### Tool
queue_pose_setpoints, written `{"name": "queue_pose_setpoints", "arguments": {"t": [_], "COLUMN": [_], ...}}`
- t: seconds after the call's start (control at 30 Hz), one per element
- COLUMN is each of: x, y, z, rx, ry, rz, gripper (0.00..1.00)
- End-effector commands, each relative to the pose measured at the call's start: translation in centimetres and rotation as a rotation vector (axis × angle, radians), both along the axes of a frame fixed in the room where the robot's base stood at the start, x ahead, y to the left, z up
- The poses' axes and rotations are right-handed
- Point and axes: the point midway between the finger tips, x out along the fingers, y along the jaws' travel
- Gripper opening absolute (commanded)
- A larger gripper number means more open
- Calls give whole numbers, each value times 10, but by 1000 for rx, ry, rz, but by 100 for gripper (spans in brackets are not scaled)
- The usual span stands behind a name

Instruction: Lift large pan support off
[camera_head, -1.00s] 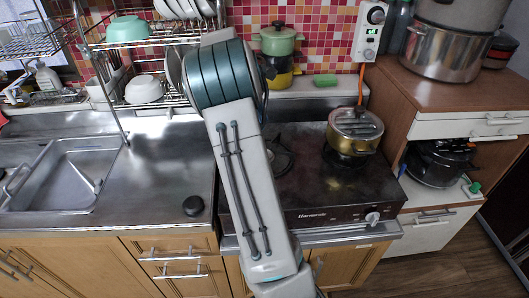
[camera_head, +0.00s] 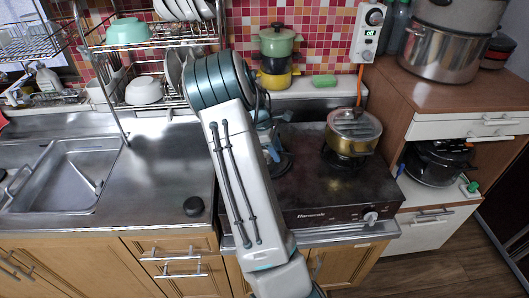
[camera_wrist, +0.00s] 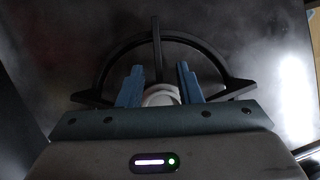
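The large pan support is a black ring with pointed prongs around the left burner of the stove. It fills the middle of the wrist view (camera_wrist: 197,43), and part of it shows beside my arm in the head view (camera_head: 284,163). My gripper (camera_wrist: 160,75) has its two blue fingers apart above the ring, one on each side of the pale burner centre (camera_wrist: 160,94). My arm hides much of the left burner in the head view.
A gold pot with a glass lid (camera_head: 352,132) stands on the right burner of the stove (camera_head: 330,190). Green and yellow pots (camera_head: 278,42) stand behind. A dish rack (camera_head: 150,45) is at the back left. The steel counter (camera_head: 165,170) left of the stove is mostly clear.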

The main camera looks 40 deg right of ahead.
Motion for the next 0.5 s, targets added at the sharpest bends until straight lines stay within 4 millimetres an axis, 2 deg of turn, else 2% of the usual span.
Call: {"name": "queue_pose_setpoints", "arguments": {"t": [0.1,0.33,0.43,0.47,0.5], "x": [-3,-3,-3,-3,-3], "y": [-2,-3,-3,-3,-3], "z": [-8,-9,-9,-9,-9], "rx": [-1,-1,0,-1,-1], "ry": [0,-1,-2,-1,-1], "rz": [-2,-1,-1,-1,-1], "gripper": [32,32,4,0,0]}}
